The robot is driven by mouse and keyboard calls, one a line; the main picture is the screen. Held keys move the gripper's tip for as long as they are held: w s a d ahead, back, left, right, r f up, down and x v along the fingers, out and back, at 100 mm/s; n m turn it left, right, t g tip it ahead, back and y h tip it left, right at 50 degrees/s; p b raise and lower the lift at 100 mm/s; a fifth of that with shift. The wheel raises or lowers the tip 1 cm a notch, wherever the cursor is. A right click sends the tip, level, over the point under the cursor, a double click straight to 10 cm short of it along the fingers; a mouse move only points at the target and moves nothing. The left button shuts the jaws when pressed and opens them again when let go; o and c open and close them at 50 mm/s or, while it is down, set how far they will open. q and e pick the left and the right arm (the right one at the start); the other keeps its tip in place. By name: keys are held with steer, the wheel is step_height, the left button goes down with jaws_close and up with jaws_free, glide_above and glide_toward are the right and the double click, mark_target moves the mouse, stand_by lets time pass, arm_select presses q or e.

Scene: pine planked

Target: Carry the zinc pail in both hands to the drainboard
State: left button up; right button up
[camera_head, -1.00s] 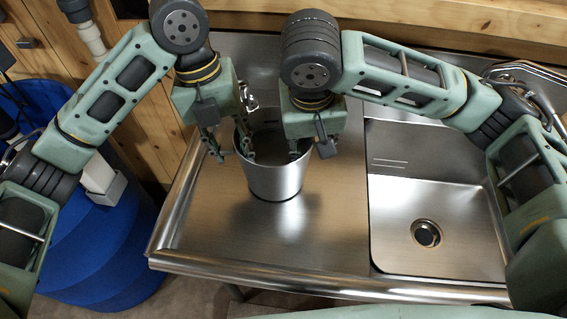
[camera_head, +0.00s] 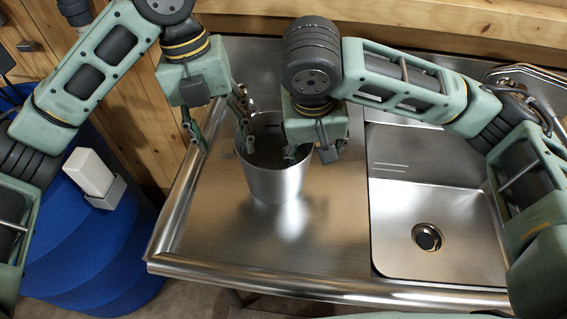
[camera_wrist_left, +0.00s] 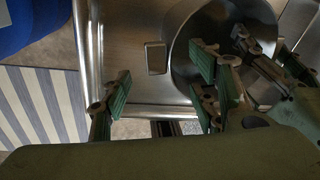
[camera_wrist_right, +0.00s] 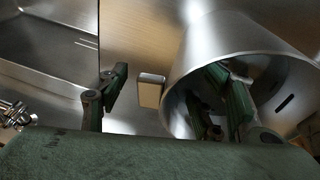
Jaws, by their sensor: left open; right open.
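The zinc pail (camera_head: 275,186) stands upright on the steel drainboard (camera_head: 225,235), left of the sink. My left gripper (camera_head: 217,128) is open and empty at the pail's left, its inner finger close to the rim. In the left wrist view a small grey tab (camera_wrist_left: 155,57) beside the pail shows between its fingers. My right gripper (camera_head: 309,153) is open at the pail's right rim. In the right wrist view one finger overlaps the pail's mouth, the other is outside, and a similar tab (camera_wrist_right: 150,90) lies between them. Contact cannot be told.
The sink basin (camera_head: 440,225) with its drain is right of the pail, with a tap (camera_head: 535,80) behind it. A wooden wall rises at the back. A blue barrel (camera_head: 90,240) stands on the floor at left. The drainboard's front part is clear.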

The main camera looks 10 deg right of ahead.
arm_select(q)
step_height(320, 180, up, 7)
steer(key=a, duration=0.1)
steer(key=shift+w+r, duration=0.15)
steer(key=shift+w, duration=0.2)
arm_select(e)
steer(key=v, duration=1.2)
steer(key=shift+s, duration=0.1)
